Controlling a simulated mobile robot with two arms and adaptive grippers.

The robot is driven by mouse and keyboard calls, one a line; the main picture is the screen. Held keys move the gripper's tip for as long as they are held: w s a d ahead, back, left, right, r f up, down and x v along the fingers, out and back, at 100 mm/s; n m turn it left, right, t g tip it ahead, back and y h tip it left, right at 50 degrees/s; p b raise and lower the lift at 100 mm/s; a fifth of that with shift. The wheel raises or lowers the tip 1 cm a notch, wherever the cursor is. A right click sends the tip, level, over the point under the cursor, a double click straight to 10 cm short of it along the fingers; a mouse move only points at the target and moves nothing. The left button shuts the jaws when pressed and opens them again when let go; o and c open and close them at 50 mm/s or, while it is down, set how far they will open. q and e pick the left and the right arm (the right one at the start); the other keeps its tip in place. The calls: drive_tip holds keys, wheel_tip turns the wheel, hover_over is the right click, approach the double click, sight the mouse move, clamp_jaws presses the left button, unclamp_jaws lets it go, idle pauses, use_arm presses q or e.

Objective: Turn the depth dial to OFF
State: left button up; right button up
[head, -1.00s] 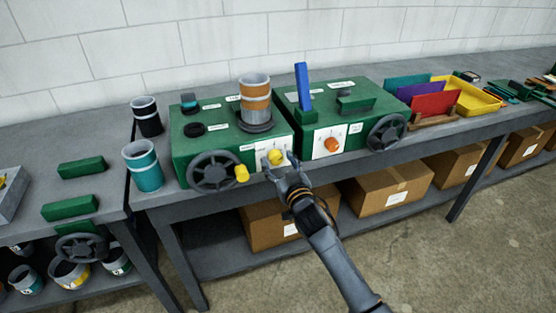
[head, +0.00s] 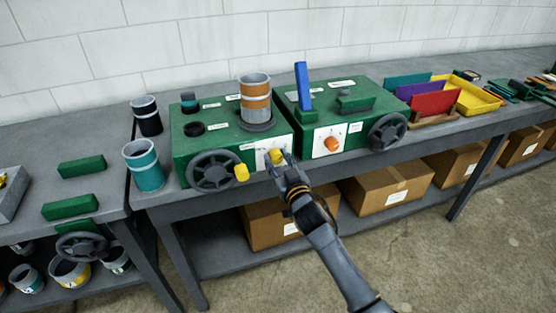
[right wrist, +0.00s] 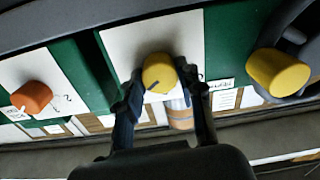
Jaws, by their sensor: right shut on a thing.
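A yellow dial (head: 275,155) sits on a white plate (head: 261,155) on the front of the left green machine (head: 225,153). My right gripper (head: 278,161) is at this dial, in front of the machine. In the right wrist view the dial (right wrist: 159,72) is between the two fingers, which are shut on it, and a dark pointer mark shows on its face. An orange dial (head: 332,144) is on the right green machine's white plate; it also shows in the right wrist view (right wrist: 33,96). The labels are too small to read. My left gripper is out of view.
A black handwheel (head: 213,171) with a yellow handle (head: 241,173) is just left of the dial. Another handwheel (head: 387,132) is on the right machine. Teal (head: 143,165) and black (head: 146,116) cups stand left. Cardboard boxes (head: 388,188) sit below the bench.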

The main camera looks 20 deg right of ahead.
drive_tip(key=n, duration=0.5)
drive_tip(key=shift+p, duration=0.35)
drive_tip(key=n, duration=0.6)
drive_tip(key=shift+a+n, duration=0.1)
drive_tip(key=shift+n, duration=0.2)
drive_tip(key=n, duration=0.5)
drive_tip(key=shift+f+p, duration=0.1)
drive_tip(key=shift+p, duration=0.25)
drive_tip(key=n, duration=0.6)
drive_tip(key=shift+f+h+p, duration=0.1)
drive_tip(key=shift+h+p, duration=0.2)
drive_tip(key=shift+p, duration=0.1)
drive_tip(key=shift+n, duration=0.3)
drive_tip(key=o, duration=1.2)
drive_tip(key=shift+s, duration=0.1)
